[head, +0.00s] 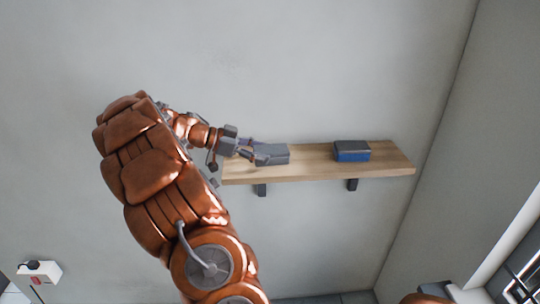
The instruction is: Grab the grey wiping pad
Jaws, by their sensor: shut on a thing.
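The grey wiping pad (276,150) is a small grey block at the left end of the wooden wall shelf (312,164). My gripper (262,155) reaches in from the left and is shut on the pad's left side. The fingers and the pad's left part overlap in the view. I cannot tell whether the pad rests on the shelf or is slightly raised.
A blue block with a dark grey top (351,152) sits on the shelf's right half, apart from the pad. Bare shelf lies between them. A wall corner is right of the shelf. A white box (40,272) is at lower left.

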